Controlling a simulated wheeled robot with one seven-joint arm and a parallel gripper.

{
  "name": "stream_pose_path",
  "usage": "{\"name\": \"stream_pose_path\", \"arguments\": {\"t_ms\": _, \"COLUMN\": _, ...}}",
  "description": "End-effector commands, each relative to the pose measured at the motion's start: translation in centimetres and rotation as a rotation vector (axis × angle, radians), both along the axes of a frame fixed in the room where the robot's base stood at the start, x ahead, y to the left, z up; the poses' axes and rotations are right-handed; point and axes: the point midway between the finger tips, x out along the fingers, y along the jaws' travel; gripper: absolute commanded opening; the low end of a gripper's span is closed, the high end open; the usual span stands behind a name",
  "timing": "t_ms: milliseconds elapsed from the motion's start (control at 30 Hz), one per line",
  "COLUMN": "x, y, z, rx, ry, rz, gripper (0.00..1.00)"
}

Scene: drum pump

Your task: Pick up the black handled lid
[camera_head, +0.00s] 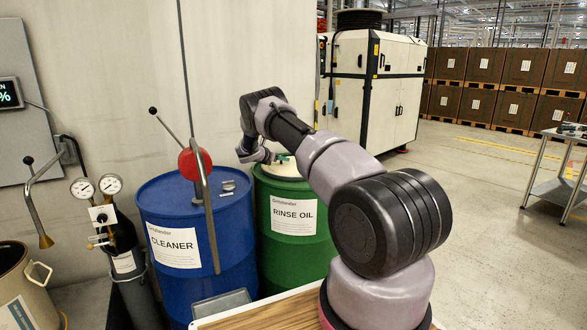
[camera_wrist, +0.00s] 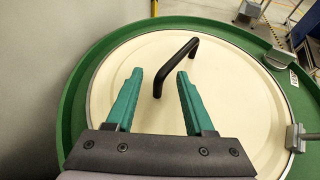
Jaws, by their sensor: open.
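The lid (camera_wrist: 215,110) is a cream disc with a black bar handle (camera_wrist: 176,66) standing up from it. It sits on the green drum (camera_wrist: 82,75) labelled Rinse Oil, inside the drum's raised rim. I cannot tell how high the fingers are above the lid.
Metal clamps (camera_wrist: 295,138) sit on the green drum's rim. A wall is close behind the drums. A wooden tabletop (camera_head: 270,314) is in front. Open floor lies to the right.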

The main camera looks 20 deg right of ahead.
Motion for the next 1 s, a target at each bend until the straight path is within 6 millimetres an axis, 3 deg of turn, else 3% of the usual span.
{"name": "stream_pose_path", "arguments": {"t_ms": 300, "x": 0.46, "y": -0.71, "z": -0.33, "rx": 0.000, "ry": 0.000, "rz": 0.001, "gripper": 0.53}}
{"name": "stream_pose_path", "arguments": {"t_ms": 333, "x": 0.46, "y": -0.71, "z": -0.33, "rx": 0.000, "ry": 0.000, "rz": 0.001, "gripper": 0.50}}
{"name": "stream_pose_path", "arguments": {"t_ms": 467, "x": 0.45, "y": -0.72, "z": -0.33, "rx": 0.000, "ry": 0.000, "rz": 0.001, "gripper": 0.00}}
{"name": "stream_pose_path", "arguments": {"t_ms": 1000, "x": 0.49, "y": -0.73, "z": -0.21, "rx": -0.001, "ry": -0.002, "rz": 0.000, "gripper": 0.00}}
